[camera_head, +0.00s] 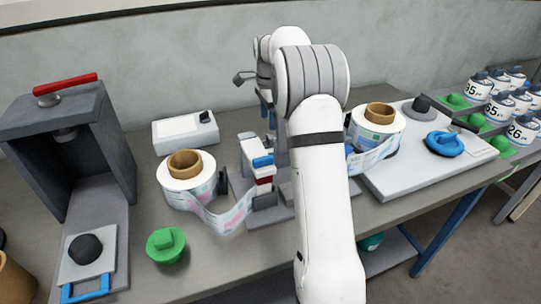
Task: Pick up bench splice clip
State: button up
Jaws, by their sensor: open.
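I cannot tell for certain which object is the bench splice clip. A small blue piece (262,161) sits on top of the red and white block at the labeller (248,150), in the middle of the bench. My gripper (268,112) hangs above and behind the labeller, pointing down, and is partly hidden by my arm. It is open, and nothing shows between its fingers. My white arm covers the part of the bench right of the labeller.
Label reels stand left (186,180) and right (376,125) of the labeller. A green knob-like piece (167,246) and a dark press (62,140) are at left. A pale plate (400,180) with a blue ring-like piece (445,143) lies right, near labelled jars (503,105).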

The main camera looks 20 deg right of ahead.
aim_at(270, 136)
jog(key=f, duration=0.8)
jog(key=shift+w+d+f, duration=0.15)
jog(key=shift+d+f, duration=0.2)
jog(key=c, duration=1)
